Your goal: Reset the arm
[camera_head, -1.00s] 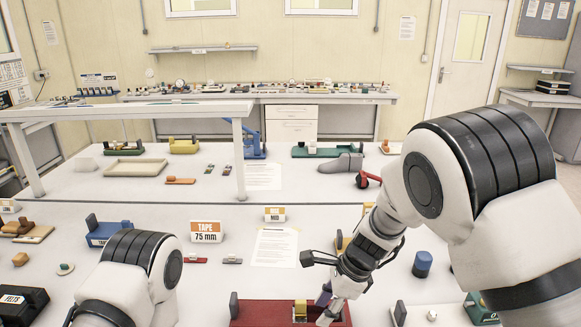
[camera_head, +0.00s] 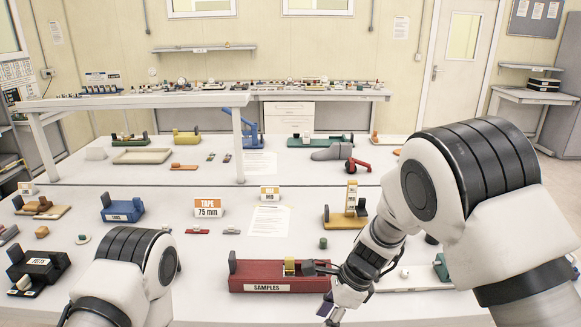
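My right arm (camera_head: 450,180) reaches in from the right and bends down toward the front of the table. Its gripper (camera_head: 316,288) is at the right end of a red tray labelled SAMPLES (camera_head: 262,276). The gripper's dark fingers are spread apart, and I see nothing gripped between them. One fingertip overlaps the tray in the picture; I cannot tell whether it touches. My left arm (camera_head: 125,270) shows only as a link at the lower left; its gripper is out of view.
A blue block holder (camera_head: 122,208), a black holder (camera_head: 38,268) and a yellow holder (camera_head: 345,218) stand around. A raised white shelf (camera_head: 130,103) spans the left back.

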